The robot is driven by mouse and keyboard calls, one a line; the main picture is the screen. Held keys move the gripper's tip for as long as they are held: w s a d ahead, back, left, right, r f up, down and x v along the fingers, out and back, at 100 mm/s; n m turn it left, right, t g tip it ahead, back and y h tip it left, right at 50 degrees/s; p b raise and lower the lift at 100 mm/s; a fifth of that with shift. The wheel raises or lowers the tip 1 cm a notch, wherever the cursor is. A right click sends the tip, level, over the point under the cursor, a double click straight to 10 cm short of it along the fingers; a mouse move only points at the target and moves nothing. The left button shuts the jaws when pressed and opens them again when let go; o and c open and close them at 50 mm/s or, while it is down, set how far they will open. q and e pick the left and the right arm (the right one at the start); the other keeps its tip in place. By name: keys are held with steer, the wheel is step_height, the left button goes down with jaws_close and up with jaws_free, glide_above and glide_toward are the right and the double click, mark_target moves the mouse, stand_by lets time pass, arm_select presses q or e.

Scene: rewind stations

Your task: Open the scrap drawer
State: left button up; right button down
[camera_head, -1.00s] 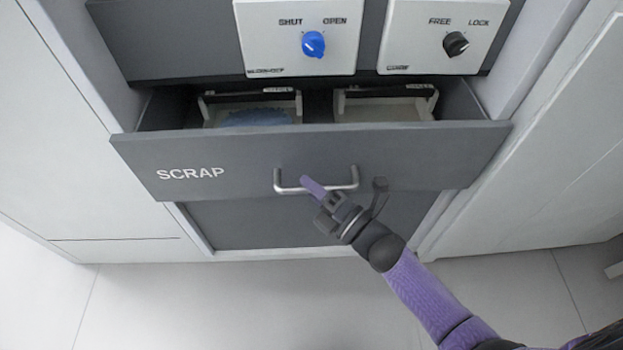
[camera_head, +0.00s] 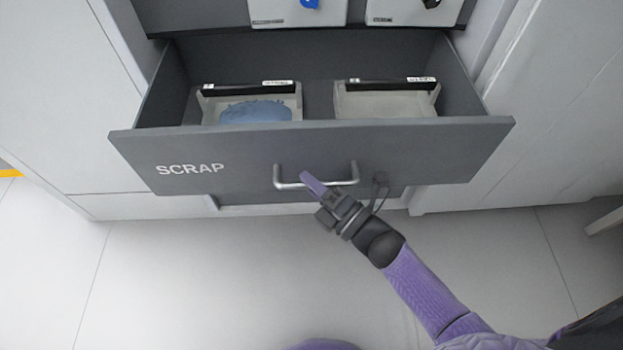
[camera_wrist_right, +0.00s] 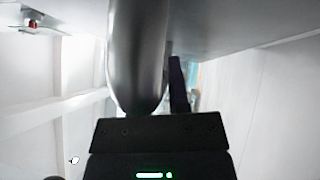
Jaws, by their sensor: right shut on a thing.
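The grey scrap drawer (camera_head: 400,157), marked SCRAP, stands well open in the head view. Its metal bar handle (camera_head: 290,184) is on the middle of the front. My right gripper (camera_head: 316,187) is shut on the handle, with a purple finger showing over the bar. In the right wrist view the handle (camera_wrist_right: 138,50) fills the upper middle, close above the dark gripper body. The left gripper is not in view.
Inside the drawer are two light bins; the left bin (camera_head: 208,108) holds blue material (camera_head: 255,112), and the right bin (camera_head: 385,103) looks empty. Above are panels with a blue knob (camera_head: 309,3) and a black knob (camera_head: 431,3). The floor (camera_head: 200,285) in front is clear.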

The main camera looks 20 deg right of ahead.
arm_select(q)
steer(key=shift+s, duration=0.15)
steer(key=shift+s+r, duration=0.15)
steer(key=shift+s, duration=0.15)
arm_select(e)
steer(key=c, duration=0.6)
jaws_free()
arm_select(q)
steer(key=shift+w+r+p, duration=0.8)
steer(key=shift+p, duration=0.3)
arm_select(e)
steer(key=v, duration=1)
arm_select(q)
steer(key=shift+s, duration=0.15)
